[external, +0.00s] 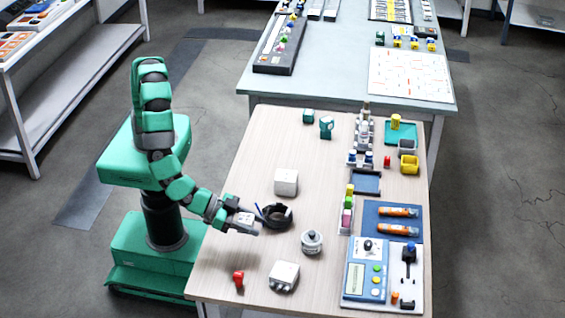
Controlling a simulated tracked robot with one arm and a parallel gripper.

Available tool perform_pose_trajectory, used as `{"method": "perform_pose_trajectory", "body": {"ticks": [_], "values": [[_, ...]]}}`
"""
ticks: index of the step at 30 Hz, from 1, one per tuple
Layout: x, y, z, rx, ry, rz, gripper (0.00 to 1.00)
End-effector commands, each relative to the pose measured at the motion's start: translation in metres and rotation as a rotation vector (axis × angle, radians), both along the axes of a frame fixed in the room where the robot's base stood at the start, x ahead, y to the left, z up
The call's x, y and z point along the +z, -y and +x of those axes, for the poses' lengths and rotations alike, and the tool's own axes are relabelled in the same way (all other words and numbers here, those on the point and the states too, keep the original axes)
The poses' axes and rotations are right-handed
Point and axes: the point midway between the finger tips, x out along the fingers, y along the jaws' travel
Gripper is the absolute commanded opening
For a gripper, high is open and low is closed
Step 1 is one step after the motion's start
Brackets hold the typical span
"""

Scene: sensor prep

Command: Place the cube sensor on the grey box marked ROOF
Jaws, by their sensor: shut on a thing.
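My gripper (246,226) is over the left edge of the wooden table (225,255), just left of a dark round holder. It is shut on a small pale block (244,217), which looks like the cube sensor; the fingers hide part of it. A light grey box (286,181) stands on the table behind and to the right of my gripper. A second light grey box (284,275) with small fittings lies nearer the front. Any ROOF marking is too small to read, so I cannot tell which box bears it.
The dark round holder (276,217) and a round grey sensor (311,241) stand right of my gripper. A red part (238,279) lies at the front left. A blue control panel (367,270) and several small items fill the right side.

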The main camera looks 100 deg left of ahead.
Motion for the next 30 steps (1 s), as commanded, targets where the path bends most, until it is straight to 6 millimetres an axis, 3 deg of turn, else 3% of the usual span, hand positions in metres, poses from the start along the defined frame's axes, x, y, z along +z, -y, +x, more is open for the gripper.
{"method": "perform_pose_trajectory", "body": {"ticks": [5,30], "values": [[0.001,0.007,0.018,0.003,0.000,0.000,0.18],[-0.011,0.088,0.111,0.001,-0.001,-0.001,0.18]]}}
